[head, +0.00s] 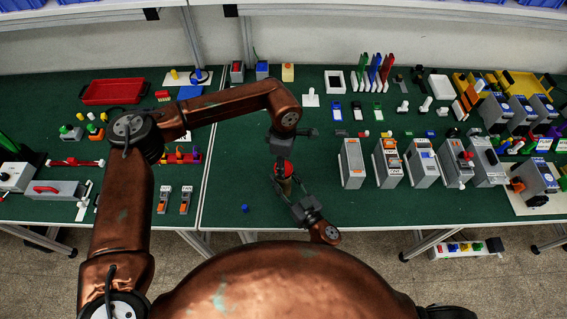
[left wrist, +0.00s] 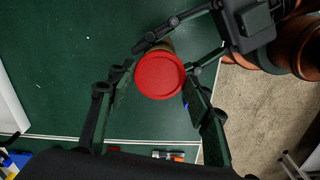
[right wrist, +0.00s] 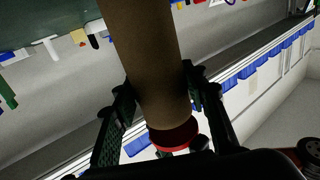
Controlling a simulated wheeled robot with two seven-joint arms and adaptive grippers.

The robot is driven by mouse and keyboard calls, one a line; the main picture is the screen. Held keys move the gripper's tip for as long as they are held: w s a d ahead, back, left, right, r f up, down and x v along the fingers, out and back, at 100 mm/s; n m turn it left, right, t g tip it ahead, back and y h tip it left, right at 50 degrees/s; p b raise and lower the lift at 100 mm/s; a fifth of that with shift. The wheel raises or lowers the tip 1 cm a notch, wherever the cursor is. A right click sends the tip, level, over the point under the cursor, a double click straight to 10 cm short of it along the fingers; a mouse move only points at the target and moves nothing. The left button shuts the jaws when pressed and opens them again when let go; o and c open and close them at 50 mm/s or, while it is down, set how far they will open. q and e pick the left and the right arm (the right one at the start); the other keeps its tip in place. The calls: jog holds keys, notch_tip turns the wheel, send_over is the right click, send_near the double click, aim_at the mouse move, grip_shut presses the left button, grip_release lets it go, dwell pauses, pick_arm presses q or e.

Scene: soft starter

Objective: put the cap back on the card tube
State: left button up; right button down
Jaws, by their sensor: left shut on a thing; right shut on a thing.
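The red cap (left wrist: 160,76) faces the left wrist camera, between the fingertips of my left gripper (left wrist: 160,80), which is shut on it. The brown card tube (right wrist: 145,60) is held between the fingers of my right gripper (right wrist: 160,95). In the right wrist view the cap (right wrist: 175,136) is right at the tube's near end, slightly to the right of its middle. I cannot tell whether it is seated or only touching. In the head view my left gripper (head: 283,160) is above my right gripper (head: 296,190), with the cap (head: 287,169) between; the tube is mostly hidden.
A small blue piece (head: 244,208) lies on the green bench (head: 340,211) left of the grippers. A row of grey devices (head: 352,163) stands to the right. A red tray (head: 113,91) is at the back left. The bench around the grippers is mostly clear.

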pick_arm(q)
jog(key=shift+f, duration=0.15)
jog(key=shift+f, duration=0.7)
jog(key=shift+f, duration=0.65)
jog(key=o, duration=0.8)
jog(key=shift+c, duration=0.2)
notch_tip(320, 180, up, 12)
